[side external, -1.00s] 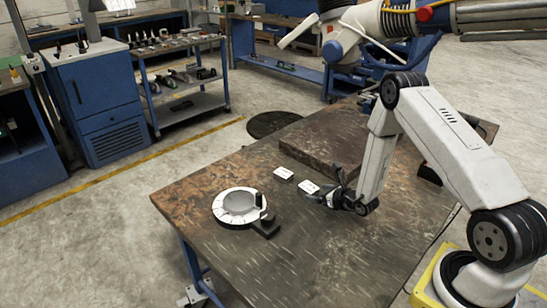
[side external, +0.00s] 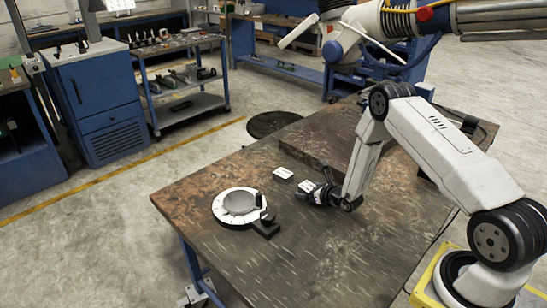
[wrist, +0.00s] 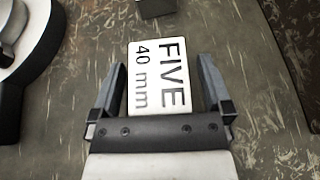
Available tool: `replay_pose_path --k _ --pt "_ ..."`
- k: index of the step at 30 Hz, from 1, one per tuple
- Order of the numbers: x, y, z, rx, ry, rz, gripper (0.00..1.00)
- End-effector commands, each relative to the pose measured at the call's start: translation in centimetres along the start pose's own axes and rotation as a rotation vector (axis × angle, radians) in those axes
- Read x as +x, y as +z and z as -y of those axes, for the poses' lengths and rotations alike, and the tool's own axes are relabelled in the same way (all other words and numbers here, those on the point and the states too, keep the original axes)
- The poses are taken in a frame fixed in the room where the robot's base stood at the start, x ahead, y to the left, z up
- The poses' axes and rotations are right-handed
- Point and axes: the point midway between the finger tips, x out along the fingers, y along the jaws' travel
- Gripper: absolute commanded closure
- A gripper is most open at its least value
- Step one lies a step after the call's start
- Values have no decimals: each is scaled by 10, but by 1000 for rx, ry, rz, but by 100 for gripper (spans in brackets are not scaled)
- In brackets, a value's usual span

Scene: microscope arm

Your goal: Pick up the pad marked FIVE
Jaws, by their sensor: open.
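The pad marked FIVE (wrist: 158,75) is a white block with black lettering that reads "FIVE 40 mm" in the wrist view. It lies on the table between the two fingers of my gripper (wrist: 162,85), which is open. Its lower end is hidden by the gripper body. In the side view the pad (side external: 306,186) is beside my gripper (side external: 318,192), partly hidden by it. I see gaps between the pad and the fingers, the left one narrower.
A second white pad (side external: 283,173) lies just beyond. A round white dial (side external: 229,216) with a grey bowl (side external: 241,202) and a dark block (side external: 267,228) stand to the left. A raised dark slab (side external: 315,150) lies at the back. The table front (side external: 300,270) is clear.

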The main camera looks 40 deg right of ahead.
Motion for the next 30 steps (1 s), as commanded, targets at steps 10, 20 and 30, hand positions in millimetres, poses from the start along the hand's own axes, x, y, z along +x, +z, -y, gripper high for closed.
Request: replay_pose_path --k 10,20,30 --pt "0 0 0 0 0 0 0" --pt "0 0 0 0 0 1 98" --pt "0 3 1 -1 -1 8 100"
